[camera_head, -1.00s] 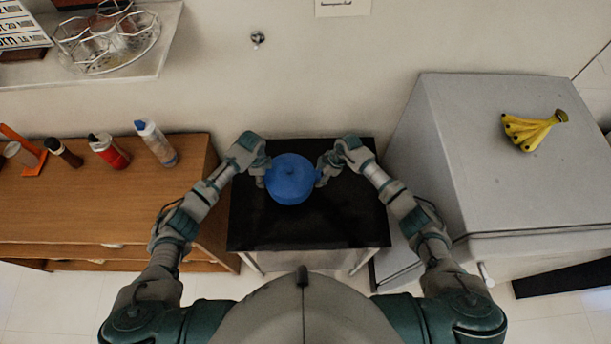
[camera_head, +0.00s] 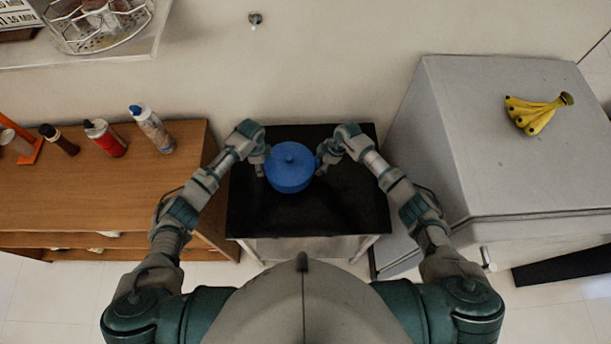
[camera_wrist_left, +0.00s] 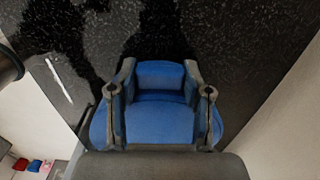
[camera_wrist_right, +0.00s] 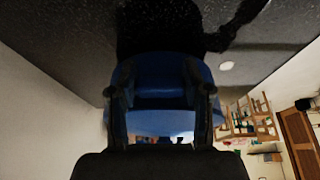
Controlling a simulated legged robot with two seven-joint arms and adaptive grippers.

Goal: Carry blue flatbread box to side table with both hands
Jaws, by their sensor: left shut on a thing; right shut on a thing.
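The blue flatbread box (camera_head: 290,170) is round with a knobbed lid. It is over the black-topped side table (camera_head: 310,220), upright, between my two hands. My left gripper (camera_head: 262,162) is shut on its left side, and my right gripper (camera_head: 322,160) is shut on its right side. In the left wrist view the blue box (camera_wrist_left: 160,118) sits between the fingers of my left gripper (camera_wrist_left: 162,95). In the right wrist view the box (camera_wrist_right: 160,122) sits between the fingers of my right gripper (camera_wrist_right: 160,95). I cannot tell whether its base touches the table.
A wooden cabinet (camera_head: 100,195) with several bottles (camera_head: 150,128) stands left of the table. A grey fridge (camera_head: 500,150) with bananas (camera_head: 538,113) on top stands close on the right. A wall shelf (camera_head: 120,45) with a wire rack is at upper left. The table's front part is clear.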

